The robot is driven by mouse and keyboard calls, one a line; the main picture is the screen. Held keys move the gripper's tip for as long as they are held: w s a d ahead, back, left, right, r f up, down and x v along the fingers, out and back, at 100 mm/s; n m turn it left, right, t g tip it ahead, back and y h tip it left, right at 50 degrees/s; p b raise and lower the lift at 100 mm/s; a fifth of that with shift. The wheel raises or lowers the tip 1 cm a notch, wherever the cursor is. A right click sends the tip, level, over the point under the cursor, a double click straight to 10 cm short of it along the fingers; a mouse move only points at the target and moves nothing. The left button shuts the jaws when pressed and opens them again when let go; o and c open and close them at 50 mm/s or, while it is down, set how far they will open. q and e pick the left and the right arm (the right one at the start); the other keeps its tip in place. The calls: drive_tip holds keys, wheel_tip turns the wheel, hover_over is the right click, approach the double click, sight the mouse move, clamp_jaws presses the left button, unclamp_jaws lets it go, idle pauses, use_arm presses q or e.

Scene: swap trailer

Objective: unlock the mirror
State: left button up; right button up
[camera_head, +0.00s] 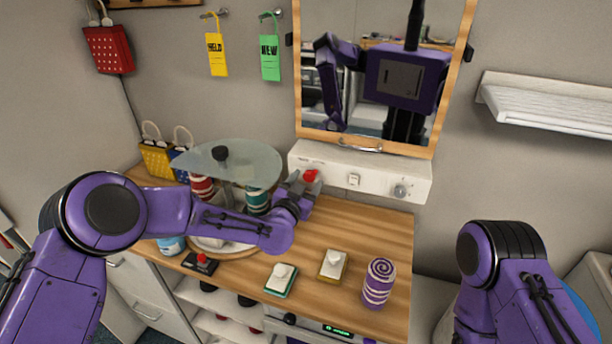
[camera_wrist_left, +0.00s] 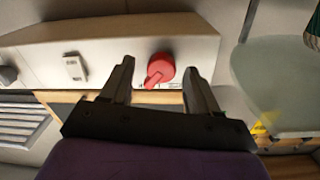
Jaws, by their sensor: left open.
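The mirror (camera_head: 375,75) hangs on the wall in a wooden frame, and it reflects my purple body. A metal handle (camera_head: 360,147) sits on its lower edge. Below it is a white control box (camera_head: 378,178) with a red knob (camera_head: 311,175) at its left end. My left gripper (camera_head: 306,184) is open right at the red knob. In the left wrist view the knob (camera_wrist_left: 160,70) appears between the two open fingertips (camera_wrist_left: 160,66). I cannot tell whether they touch it. My right arm shows at the lower right, but its gripper is out of view.
The wooden counter (camera_head: 370,225) holds a purple spiral canister (camera_head: 379,283), a white-and-yellow switch (camera_head: 333,266) and a white-and-green one (camera_head: 281,280). A glass-topped stand (camera_head: 240,160) is close left of my gripper. A white shelf (camera_head: 550,103) is on the right wall.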

use_arm(q)
drive_tip(key=shift+w+f, duration=0.1)
drive_tip(key=shift+w, duration=0.45)
drive_tip(key=shift+s+r, duration=0.25)
drive_tip(key=shift+s, duration=0.15)
drive_tip(key=shift+w, duration=0.1)
drive_tip(key=c, duration=1)
drive_tip(key=shift+f, duration=0.1)
drive_tip(key=shift+c, duration=0.2)
